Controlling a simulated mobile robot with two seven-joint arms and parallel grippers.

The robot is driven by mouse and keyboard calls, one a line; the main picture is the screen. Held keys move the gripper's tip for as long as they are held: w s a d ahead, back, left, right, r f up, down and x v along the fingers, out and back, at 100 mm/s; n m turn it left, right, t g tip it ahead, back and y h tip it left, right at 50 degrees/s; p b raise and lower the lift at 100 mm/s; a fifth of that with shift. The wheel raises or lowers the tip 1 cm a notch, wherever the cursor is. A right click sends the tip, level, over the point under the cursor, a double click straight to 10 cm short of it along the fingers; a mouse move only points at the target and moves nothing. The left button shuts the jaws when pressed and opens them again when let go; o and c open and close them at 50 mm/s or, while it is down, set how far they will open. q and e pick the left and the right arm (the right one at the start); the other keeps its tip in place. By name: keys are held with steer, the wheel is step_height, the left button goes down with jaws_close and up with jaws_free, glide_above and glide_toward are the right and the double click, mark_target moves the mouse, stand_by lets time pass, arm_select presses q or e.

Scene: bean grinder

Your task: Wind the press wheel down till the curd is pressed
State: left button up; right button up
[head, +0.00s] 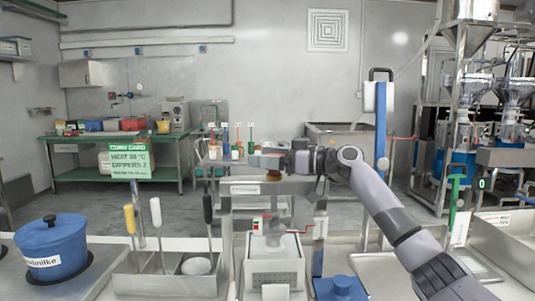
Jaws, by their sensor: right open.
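The press stands at front centre, with a metal crossbeam (258,188) between two uprights. The curd cannot be made out inside. My right gripper (262,162) reaches in from the right and points left, just above the crossbeam. It is open. A small brownish-orange part (273,176) shows directly under its fingers; it may be part of the press wheel, which is mostly hidden or too small to tell. I cannot tell whether the fingers touch it. My left gripper is out of view.
A blue lidded pot (53,246) stands at left. A metal holder (165,276) with upright-handled tools is beside the press, below a green curd card (131,160). A blue object (340,288) sits right of the box. A tall blue post (381,130) stands behind my right arm.

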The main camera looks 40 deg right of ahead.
steer(key=c, duration=1)
steer(key=shift+o, duration=0.2)
steer(key=shift+m+t+h, duration=0.5)
steer(key=shift+m+h, duration=0.1)
steer(key=shift+h, duration=0.2)
